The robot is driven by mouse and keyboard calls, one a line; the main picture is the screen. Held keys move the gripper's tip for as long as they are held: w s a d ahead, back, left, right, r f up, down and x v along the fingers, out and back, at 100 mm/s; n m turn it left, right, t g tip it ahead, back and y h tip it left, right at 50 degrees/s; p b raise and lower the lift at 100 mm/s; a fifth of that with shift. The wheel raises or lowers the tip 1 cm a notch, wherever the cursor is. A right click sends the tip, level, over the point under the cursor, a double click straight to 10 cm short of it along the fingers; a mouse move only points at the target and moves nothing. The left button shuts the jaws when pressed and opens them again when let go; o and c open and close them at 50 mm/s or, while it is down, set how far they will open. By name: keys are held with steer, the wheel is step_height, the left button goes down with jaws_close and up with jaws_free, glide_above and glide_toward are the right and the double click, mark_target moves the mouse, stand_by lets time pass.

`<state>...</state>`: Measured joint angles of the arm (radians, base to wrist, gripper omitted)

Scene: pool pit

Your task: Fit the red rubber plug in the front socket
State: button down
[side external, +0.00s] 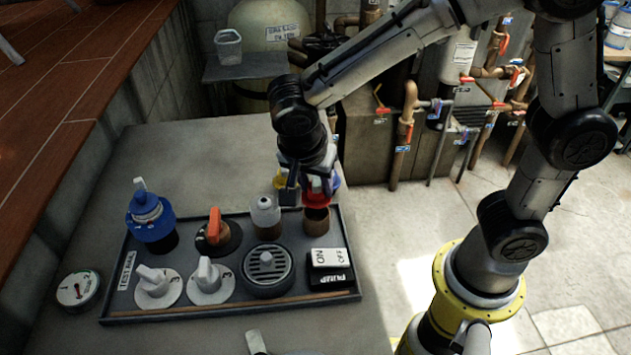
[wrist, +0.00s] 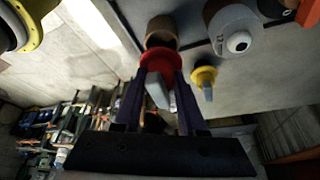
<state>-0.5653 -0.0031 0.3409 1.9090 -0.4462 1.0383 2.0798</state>
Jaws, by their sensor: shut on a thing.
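The red rubber plug (side external: 318,199) is in my gripper (side external: 316,187), held by its grey handle. In the wrist view the red plug (wrist: 158,64) and its handle (wrist: 157,90) sit between the two dark fingers of my gripper (wrist: 158,92). A brown round socket (side external: 316,222) stands at the panel's back right corner, just below the plug. In the wrist view the socket (wrist: 162,30) shows its open mouth, with the plug's red rim overlapping its near edge. I cannot tell whether plug and socket touch. My fingers partly hide the plug.
A white plug (side external: 265,212) stands in a socket to the left. A yellow plug (wrist: 205,76) lies near my gripper. The dark panel (side external: 110,300) also carries an orange-handled knob (side external: 214,227), a round drain (side external: 267,268), an ON/OFF switch (side external: 330,258) and a blue-capped fitting (side external: 150,218).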

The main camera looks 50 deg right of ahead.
mark_target(315, 199)
steer(key=shift+f, duration=0.1)
stand_by(0.3)
steer(key=shift+f, duration=1.45)
steer(key=shift+f, duration=0.35)
stand_by(0.5)
steer(key=shift+c, duration=2)
jaws_free()
steer(key=shift+o, duration=0.2)
steer(key=shift+o, duration=0.6)
steer(key=shift+r, duration=2.55)
